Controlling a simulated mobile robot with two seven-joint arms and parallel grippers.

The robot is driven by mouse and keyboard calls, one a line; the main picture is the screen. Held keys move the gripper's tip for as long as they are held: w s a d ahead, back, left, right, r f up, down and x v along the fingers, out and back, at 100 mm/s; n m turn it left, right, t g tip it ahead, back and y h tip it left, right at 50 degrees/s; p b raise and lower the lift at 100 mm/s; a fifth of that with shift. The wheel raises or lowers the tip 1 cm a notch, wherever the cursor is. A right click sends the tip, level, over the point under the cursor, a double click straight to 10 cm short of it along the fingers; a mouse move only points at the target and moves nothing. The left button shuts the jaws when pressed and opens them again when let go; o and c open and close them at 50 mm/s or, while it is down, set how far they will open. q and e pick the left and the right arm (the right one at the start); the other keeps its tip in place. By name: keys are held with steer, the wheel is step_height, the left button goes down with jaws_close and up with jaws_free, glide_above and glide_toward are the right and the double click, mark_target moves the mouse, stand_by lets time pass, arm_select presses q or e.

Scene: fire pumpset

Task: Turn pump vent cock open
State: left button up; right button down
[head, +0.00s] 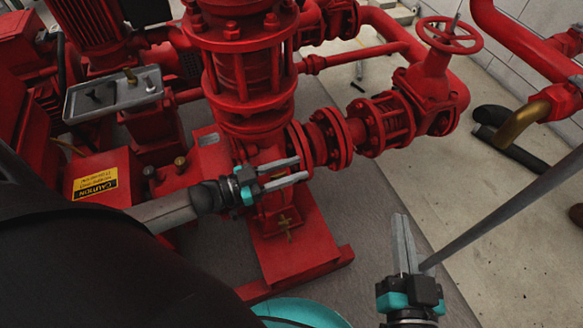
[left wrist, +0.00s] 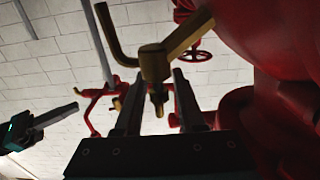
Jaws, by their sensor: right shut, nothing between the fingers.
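The brass vent cock (left wrist: 154,62) shows in the left wrist view, with a bent lever at its left and a stem running up right to the red pump. My left gripper (head: 303,169) is open at the pump casing (head: 208,160) in the head view. In the left wrist view, its fingers (left wrist: 158,84) stand apart on either side of the cock; contact cannot be made out. The gripper hides part of the casing in the head view. My right gripper (head: 404,240) is shut and empty, away from the pump over the floor.
A brass fitting (head: 286,228) sits low on the pump, below my left gripper; I cannot tell if it is the same cock. A red handwheel valve (head: 448,36) and pipework stand behind.

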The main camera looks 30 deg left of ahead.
arm_select(q)
jaws_close()
arm_select(e)
steer(key=shift+f, duration=0.1)
stand_by(0.5)
arm_select(q)
steer(key=shift+w+a+n+t+y+p, duration=0.1)
steer(key=shift+a+n+t+y+p, duration=0.45)
steer(key=shift+n+y+p, duration=1.15)
steer(key=shift+w+a+n+t+y+p, duration=0.1)
steer(key=shift+a+n+t+y+p, duration=0.4)
steer(key=shift+n+y, duration=2.05)
steer(key=shift+w+a+n+t+y+p, duration=0.2)
steer(key=shift+n+t+y+p, duration=0.95)
steer(key=shift+y, duration=2.1)
arm_select(e)
steer(key=s+d+f+g+h, duration=0.2)
steer(key=d+g, duration=0.3)
steer(key=s+d+f+g+h, duration=0.1)
steer(key=s+d+g+h, duration=0.1)
steer(key=d+g, duration=0.4)
steer(key=shift+s+f+h, duration=0.4)
steer(key=shift+h, duration=0.4)
arm_select(q)
steer(key=shift+s+a+g+y, duration=0.1)
steer(key=shift+s+g+y, duration=0.05)
steer(key=shift+g+y, duration=0.15)
arm_select(e)
steer(key=shift+f, duration=0.1)
